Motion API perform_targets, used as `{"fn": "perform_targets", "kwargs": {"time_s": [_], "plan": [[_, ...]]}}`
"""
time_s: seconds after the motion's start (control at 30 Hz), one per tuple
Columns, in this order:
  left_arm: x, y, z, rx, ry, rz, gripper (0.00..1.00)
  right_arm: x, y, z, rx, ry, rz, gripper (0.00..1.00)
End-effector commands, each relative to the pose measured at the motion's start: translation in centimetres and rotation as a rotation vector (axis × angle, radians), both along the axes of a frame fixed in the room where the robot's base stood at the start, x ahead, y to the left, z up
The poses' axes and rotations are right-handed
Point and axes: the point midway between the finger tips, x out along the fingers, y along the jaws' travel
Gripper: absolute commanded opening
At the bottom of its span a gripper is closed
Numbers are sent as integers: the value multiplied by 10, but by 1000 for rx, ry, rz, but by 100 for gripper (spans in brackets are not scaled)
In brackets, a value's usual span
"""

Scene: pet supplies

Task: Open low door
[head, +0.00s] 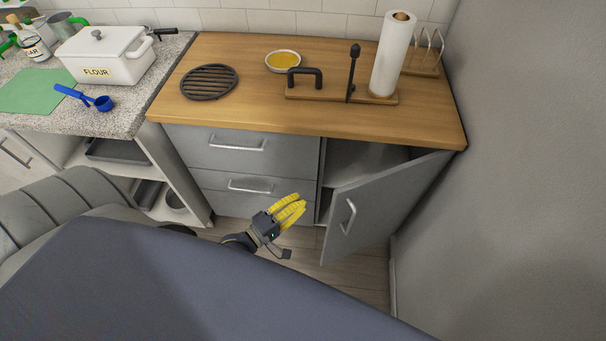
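The low door (375,205) is a grey cabinet door at the right of the wooden-topped cabinet. It stands ajar, swung out from its left side, with its hinge side at the right. Its silver handle (348,216) is near the free edge. Part of the dark cabinet interior (350,160) shows above and behind it. My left gripper (296,208), with yellow fingers, is left of the door's free edge, apart from the handle. Its fingers lie close together and point right; whether they are fully shut is unclear. My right gripper is not in view.
Two closed drawers (236,150) are left of the door. A grey wall (520,200) stands close at the right. Floor shows below the door.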

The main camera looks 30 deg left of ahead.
Motion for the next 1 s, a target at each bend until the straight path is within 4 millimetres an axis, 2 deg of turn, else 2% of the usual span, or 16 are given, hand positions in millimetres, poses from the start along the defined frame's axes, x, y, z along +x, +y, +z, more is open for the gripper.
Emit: {"fn": "perform_targets", "kwargs": {"time_s": [0.2, 0.47, 0.7, 1.0], "plan": [[38, -14, 2, 0, -5, 2, 0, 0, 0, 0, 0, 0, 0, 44], [79, -29, 2, 1, -5, 0, 0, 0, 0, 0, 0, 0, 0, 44], [59, -50, 0, 1, -1, 0, 0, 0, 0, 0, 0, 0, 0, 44], [51, -59, 1, 3, -2, 0, 0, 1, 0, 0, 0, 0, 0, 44]]}}
